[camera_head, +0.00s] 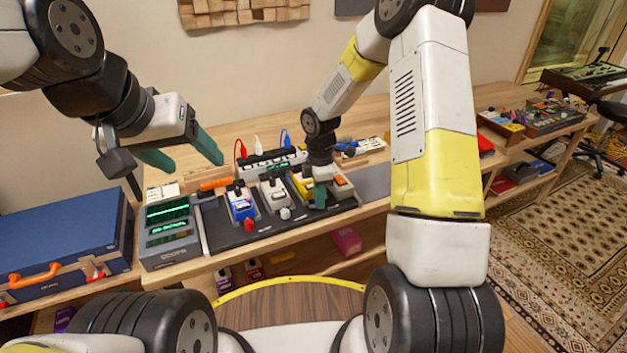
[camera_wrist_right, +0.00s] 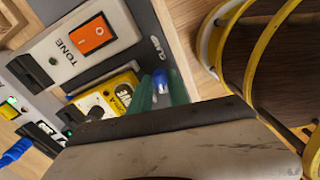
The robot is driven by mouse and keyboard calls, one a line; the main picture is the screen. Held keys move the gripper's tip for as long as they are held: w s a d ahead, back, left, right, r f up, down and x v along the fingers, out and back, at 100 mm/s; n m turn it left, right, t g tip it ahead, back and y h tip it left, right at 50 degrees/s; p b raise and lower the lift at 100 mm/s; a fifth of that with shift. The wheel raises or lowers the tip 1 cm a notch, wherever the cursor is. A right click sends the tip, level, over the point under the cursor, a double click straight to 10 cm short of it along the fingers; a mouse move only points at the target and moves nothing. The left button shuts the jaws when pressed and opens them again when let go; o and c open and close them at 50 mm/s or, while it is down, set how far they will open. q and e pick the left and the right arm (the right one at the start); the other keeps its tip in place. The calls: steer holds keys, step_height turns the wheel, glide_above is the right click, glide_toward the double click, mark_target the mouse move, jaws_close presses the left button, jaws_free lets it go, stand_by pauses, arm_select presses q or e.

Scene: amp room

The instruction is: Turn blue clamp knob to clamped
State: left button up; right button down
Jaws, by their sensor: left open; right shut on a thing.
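The blue clamp knob (camera_wrist_right: 161,82) shows in the right wrist view at the edge of the dark pedalboard (camera_wrist_right: 143,55), in front of the yellow pedal (camera_wrist_right: 108,97). The green fingers of my right gripper (camera_wrist_right: 160,92) are shut on it, one on each side. In the head view my right gripper (camera_head: 320,192) points down at the board's front right part and hides the knob. The knob's turn angle cannot be read. My left gripper (camera_head: 188,156) is open and empty, raised above the left part of the bench.
On the board (camera_head: 228,238) stand a blue pedal (camera_head: 241,205), a white pedal (camera_head: 274,195) and an orange-switch pedal (camera_head: 341,184), with a red knob (camera_head: 249,225) and a pale knob (camera_head: 285,213) in front. A green-screen meter (camera_head: 168,230) and blue case (camera_head: 75,245) stand left.

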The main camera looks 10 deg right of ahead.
steer(key=m, duration=0.4)
steer(key=shift+r+m, duration=0.1)
steer(key=shift+m, duration=0.2)
steer(key=m, duration=0.3)
steer(key=shift+m, duration=0.3)
steer(key=m, duration=0.3)
steer(key=shift+m, duration=2.1)
steer(key=c, duration=1.5)
jaws_free()
